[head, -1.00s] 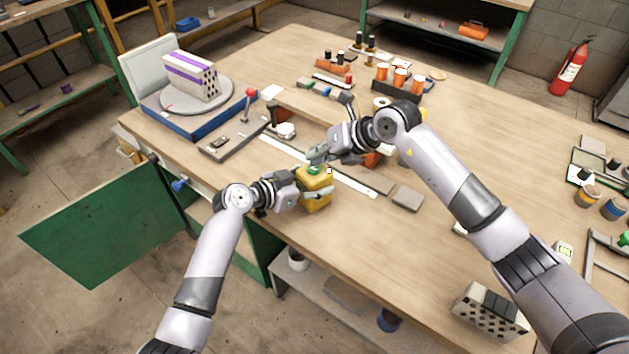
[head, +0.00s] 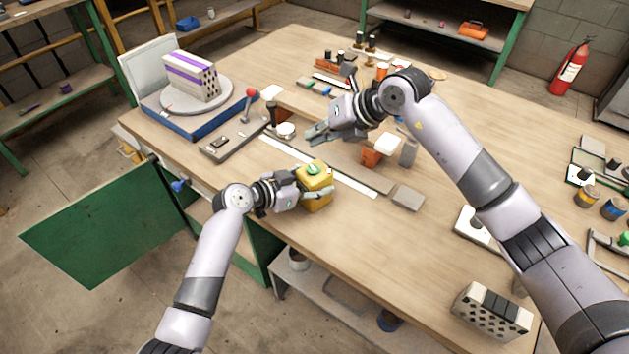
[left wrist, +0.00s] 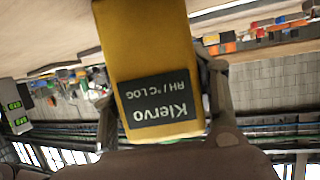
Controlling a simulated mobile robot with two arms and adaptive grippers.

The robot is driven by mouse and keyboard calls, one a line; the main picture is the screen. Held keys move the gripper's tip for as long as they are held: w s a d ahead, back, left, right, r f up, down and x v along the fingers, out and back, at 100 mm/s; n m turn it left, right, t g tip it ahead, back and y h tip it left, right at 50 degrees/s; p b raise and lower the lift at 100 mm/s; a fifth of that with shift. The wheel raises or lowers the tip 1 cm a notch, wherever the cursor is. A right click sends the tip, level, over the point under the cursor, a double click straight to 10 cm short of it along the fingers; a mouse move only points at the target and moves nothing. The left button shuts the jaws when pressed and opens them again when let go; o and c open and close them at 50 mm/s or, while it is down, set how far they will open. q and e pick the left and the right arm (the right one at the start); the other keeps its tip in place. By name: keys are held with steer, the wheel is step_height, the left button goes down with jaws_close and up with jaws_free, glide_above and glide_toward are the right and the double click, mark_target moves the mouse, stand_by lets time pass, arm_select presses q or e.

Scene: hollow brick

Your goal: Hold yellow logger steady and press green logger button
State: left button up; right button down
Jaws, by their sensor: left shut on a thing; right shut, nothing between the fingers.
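The yellow logger (head: 317,199) stands near the front edge of the workbench, with its green button (head: 314,169) on top. My left gripper (head: 310,192) is shut on the logger, with fingers on both sides of it. In the left wrist view the logger (left wrist: 140,45) fills the middle, its dark label reading "Klervo RH/°C LOG" upside down. My right gripper (head: 318,133) is shut and empty, above and behind the logger and apart from the button.
A blue base with a round turntable (head: 168,104) carries a hollow brick (head: 192,76) at the back left. An orange block with a white top (head: 374,157) and a grey block (head: 408,197) lie right of the logger. Another hollow brick (head: 491,311) is at the front right.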

arm_select(q)
steer(key=o, duration=1.5)
